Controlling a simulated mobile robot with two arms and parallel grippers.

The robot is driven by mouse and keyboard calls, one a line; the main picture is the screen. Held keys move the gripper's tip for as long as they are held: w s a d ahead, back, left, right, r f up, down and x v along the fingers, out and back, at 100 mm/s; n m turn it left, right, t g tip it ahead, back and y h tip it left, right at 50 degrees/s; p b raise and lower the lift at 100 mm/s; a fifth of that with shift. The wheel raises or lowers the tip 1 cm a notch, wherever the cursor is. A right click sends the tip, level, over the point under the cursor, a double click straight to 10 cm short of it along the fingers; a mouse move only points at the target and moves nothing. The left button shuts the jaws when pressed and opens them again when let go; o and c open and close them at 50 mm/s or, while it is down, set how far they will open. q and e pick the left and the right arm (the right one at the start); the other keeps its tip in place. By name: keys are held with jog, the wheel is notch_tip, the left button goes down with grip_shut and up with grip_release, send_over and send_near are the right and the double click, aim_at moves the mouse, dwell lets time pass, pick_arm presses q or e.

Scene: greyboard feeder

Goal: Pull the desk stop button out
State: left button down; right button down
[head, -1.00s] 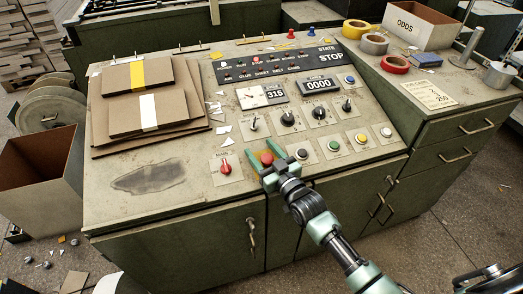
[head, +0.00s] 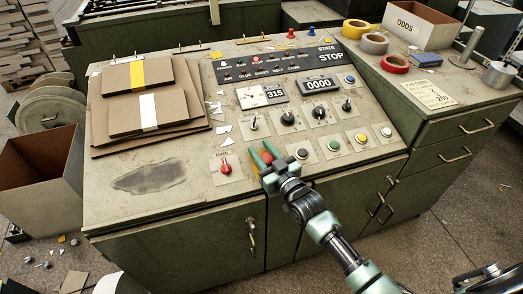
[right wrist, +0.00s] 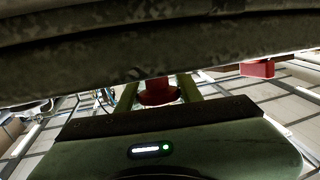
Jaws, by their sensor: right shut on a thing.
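The desk stop button (head: 267,157) is a red knob near the front edge of the sloped grey-green control desk (head: 200,178). My right gripper (head: 263,154) has its green fingers shut on it, one on either side. In the right wrist view the red button (right wrist: 157,92) shows between the two fingers, its outer parts partly hidden. The display at the back of the desk reads "STATE STOP" (head: 331,54). My left gripper is not in view.
A red MAIN switch (head: 225,167) is left of the button. Close on the right are a dark button (head: 302,153) and a green button (head: 334,145), with rotary knobs behind. Stacked cardboard (head: 110,105) covers the desk's left.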

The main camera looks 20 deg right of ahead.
dwell(0.8)
jog(key=shift+s+r+p, duration=0.1)
jog(key=shift+r+p, duration=0.6)
jog(key=shift+p, duration=0.2)
jog(key=shift+f, duration=0.1)
jog(key=c, duration=0.9)
grip_release()
jog(key=shift+c, duration=0.2)
jog(key=shift+s, duration=0.1)
